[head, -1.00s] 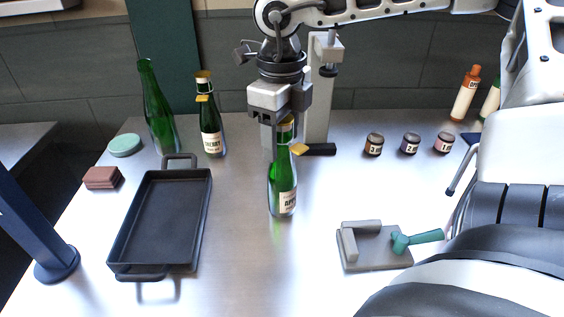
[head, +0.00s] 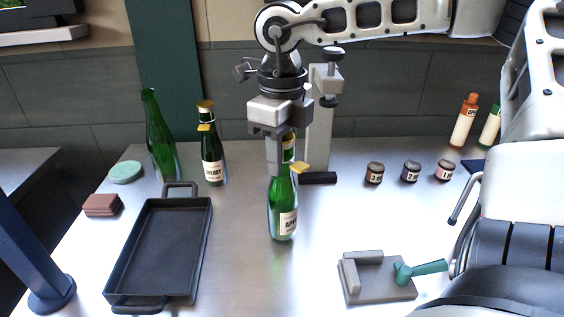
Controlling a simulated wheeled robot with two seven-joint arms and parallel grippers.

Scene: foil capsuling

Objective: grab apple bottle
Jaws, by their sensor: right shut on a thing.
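The apple bottle (head: 283,212) is a green glass bottle with a pale label, of which only the first letters show. It is upright in the middle of the metal table. My right gripper (head: 281,160) comes down from above and is shut on its neck. The gripper hides part of the neck and top. I cannot tell whether the bottle's base touches the table. My left gripper is out of view.
A cherry bottle (head: 212,160) and a plain green bottle (head: 160,140) stand at the back left. A black tray (head: 158,250) lies at left. A grey stand (head: 319,130) rises just behind my gripper. Small jars (head: 410,171) and a grey fixture (head: 378,285) are at right.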

